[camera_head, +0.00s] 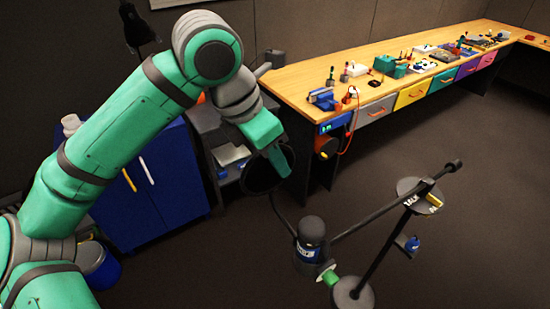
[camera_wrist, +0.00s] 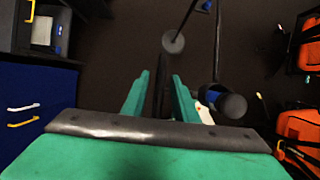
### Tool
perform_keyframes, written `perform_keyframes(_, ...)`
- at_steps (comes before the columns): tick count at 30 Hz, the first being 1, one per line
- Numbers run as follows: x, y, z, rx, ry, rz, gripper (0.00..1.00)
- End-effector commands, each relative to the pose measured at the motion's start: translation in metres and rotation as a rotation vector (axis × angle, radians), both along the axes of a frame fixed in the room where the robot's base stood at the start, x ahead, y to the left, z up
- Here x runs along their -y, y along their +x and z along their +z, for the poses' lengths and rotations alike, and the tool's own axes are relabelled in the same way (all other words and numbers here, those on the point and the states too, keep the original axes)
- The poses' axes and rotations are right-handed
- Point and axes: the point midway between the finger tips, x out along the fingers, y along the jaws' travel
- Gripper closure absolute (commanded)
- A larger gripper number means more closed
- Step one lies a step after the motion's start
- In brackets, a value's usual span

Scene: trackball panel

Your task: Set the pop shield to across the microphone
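The pop shield (camera_head: 258,183) is a dark round disc in the head view, partly hidden by my gripper. A thin gooseneck runs from it down to the dark microphone (camera_head: 311,232); the shield stands to the upper left of the microphone. My gripper (camera_head: 281,160) overlaps the shield's right side. In the wrist view my gripper (camera_wrist: 161,80) has its green fingers apart. A dark, narrow shape between them looks like the shield (camera_wrist: 162,94) seen edge-on; firm contact is not visible. The microphone (camera_wrist: 232,105) is right of the fingers there.
A blue cabinet (camera_head: 160,175) is at the left. A long workbench (camera_head: 295,80) with tools runs behind. Floor at the right is clear.

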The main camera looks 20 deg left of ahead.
Motion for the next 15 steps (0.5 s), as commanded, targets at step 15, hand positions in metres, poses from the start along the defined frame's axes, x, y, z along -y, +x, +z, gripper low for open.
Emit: perform_keyframes(15,0.0010,0.0011,-0.0032,0.000,0.000,-0.001,1.00)
